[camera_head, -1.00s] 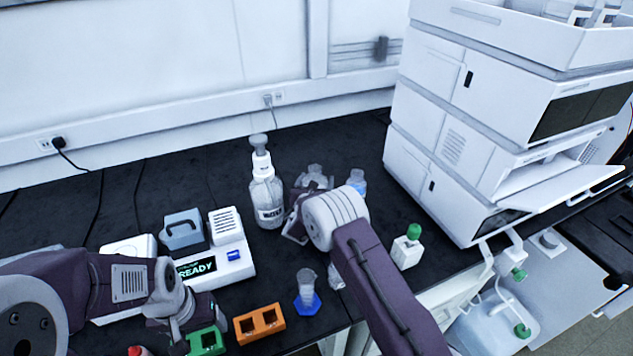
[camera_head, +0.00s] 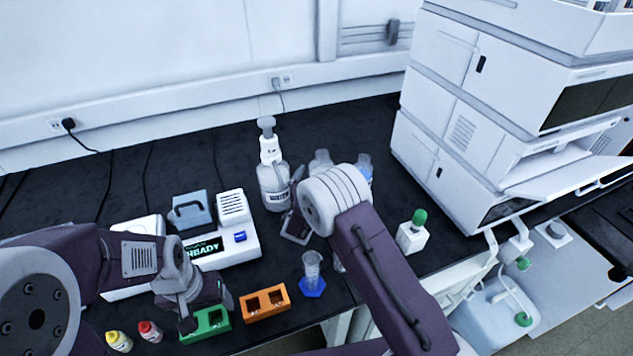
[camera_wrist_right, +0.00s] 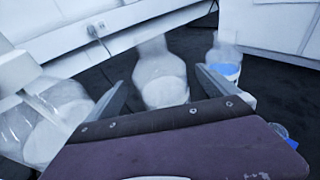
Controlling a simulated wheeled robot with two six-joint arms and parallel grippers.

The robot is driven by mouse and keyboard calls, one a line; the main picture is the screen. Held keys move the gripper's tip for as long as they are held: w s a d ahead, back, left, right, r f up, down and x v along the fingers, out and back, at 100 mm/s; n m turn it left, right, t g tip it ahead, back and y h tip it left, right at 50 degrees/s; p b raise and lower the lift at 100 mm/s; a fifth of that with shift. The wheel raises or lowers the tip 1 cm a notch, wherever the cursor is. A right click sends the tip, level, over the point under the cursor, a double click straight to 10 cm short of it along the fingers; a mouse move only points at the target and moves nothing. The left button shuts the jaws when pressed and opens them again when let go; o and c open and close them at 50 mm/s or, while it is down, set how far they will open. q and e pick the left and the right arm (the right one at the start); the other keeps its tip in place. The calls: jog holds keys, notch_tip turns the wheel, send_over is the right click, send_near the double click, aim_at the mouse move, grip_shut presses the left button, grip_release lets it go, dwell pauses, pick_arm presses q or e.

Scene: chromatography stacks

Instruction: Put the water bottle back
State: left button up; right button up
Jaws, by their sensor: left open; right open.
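A clear pump bottle (camera_head: 272,186), whose label seems to read WATER, stands upright on the dark bench. In the right wrist view it appears to be the blurred bottle at the left (camera_wrist_right: 42,125). A clear bottle (camera_head: 320,164) with a pale label stands to its right, partly hidden by my right wrist. In the right wrist view this clear bottle (camera_wrist_right: 160,80) shows between the fingers of my open right gripper (camera_wrist_right: 163,92); contact cannot be told. A blue-labelled bottle (camera_head: 363,170) stands farther right. My left gripper (camera_head: 186,315) is open near a green rack (camera_head: 207,326).
A white device (camera_head: 225,250) with a READY display stands left. An orange rack (camera_head: 264,303), a cylinder on a blue base (camera_head: 312,285), yellow (camera_head: 119,341) and red-capped (camera_head: 150,331) vials are near the front. A green-capped bottle (camera_head: 411,235) stands by the instrument stack (camera_head: 470,130).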

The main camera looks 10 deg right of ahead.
jog(key=v, duration=0.6)
jog(key=shift+d, duration=0.1)
